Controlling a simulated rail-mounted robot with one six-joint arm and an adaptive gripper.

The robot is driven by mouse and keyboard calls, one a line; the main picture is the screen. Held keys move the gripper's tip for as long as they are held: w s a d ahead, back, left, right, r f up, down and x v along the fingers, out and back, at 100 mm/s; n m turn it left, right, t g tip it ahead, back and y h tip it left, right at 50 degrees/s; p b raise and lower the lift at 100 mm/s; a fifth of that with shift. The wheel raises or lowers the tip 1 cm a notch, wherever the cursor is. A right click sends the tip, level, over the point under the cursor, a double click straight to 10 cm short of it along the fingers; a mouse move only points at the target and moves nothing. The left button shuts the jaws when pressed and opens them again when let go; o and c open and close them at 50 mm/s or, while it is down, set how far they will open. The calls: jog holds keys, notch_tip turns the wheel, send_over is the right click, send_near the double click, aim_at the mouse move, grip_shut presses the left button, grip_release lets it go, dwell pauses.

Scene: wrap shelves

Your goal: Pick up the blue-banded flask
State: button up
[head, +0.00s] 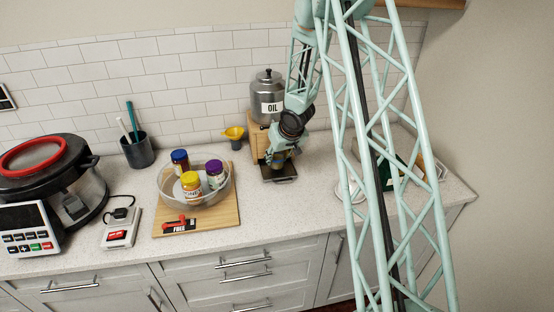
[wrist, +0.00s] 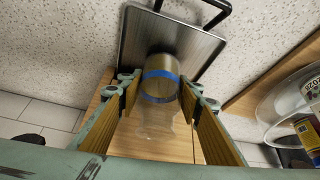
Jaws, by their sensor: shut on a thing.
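The blue-banded flask (wrist: 160,87) is a clear glass vessel with a blue ring, seen between the two fingers in the wrist view. My gripper (wrist: 159,94) is shut on it, one finger on each side. In the head view, my gripper (head: 278,160) points down over a small dark metal tray (head: 281,179) at the back of the counter. The tray's plate also shows beyond the flask in the wrist view (wrist: 140,40). I cannot tell whether the flask still touches the tray. In the head view my gripper mostly hides the flask.
A metal oil urn (head: 268,88) stands on a wooden stand close behind my gripper. To the left are a yellow funnel (head: 233,133) and a clear bowl (head: 167,192) with several lidded jars on a wooden board (head: 228,219). Bare counter lies in front of the tray.

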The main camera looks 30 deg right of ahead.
jog(key=shift+r+p, duration=0.75)
jog(key=shift+r, duration=0.6)
jog(key=s+d, duration=0.3)
jog(key=d, duration=0.1)
jog(key=s+d+p, duration=0.1)
jog(key=s+d, duration=0.3)
jog(key=d, duration=0.1)
jog(key=s+d, duration=0.4)
jog(key=d, duration=0.1)
jog(key=shift+f+p, duration=0.1)
jog(key=shift+p, duration=0.25)
